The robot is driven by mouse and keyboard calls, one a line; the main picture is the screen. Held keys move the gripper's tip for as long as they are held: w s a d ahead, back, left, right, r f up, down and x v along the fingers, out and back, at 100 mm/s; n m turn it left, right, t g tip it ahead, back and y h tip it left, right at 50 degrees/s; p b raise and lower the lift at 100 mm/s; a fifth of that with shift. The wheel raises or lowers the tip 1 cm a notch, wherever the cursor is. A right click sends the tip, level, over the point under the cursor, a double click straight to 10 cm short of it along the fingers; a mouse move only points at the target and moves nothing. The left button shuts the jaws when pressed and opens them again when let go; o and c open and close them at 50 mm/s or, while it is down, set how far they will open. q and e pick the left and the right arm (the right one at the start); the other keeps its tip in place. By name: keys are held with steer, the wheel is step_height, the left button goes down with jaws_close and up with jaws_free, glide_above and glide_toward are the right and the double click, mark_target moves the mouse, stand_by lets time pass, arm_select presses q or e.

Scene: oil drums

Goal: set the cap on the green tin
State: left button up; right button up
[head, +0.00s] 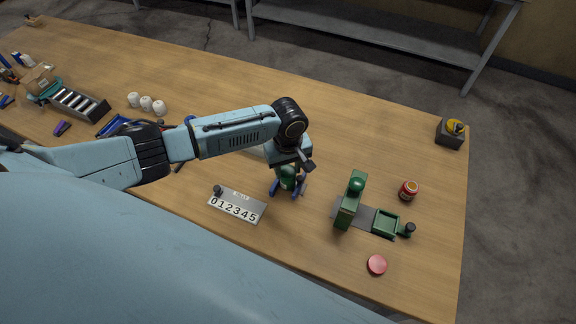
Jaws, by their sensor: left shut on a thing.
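My left gripper (287,187) points down over the middle of the table and is shut on a green thing (287,176), which looks like the green tin. The fingers hide part of it, and I cannot tell whether its base touches the table. My right gripper is not in view.
A white number plate (238,206) lies just left of the gripper. A green stand (349,203) with a green tray (386,223) is to its right, with a red jar (409,190) beyond. A dark box (450,134) stands by the right edge. White rolls (147,103) are at the back left.

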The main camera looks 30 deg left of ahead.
arm_select(q)
steer(key=o, duration=1)
steer(key=shift+o, duration=0.5)
steer(key=o, duration=0.4)
steer(key=shift+r, duration=0.1)
steer(key=shift+r+p, duration=1.7)
steer(key=shift+p, duration=0.55)
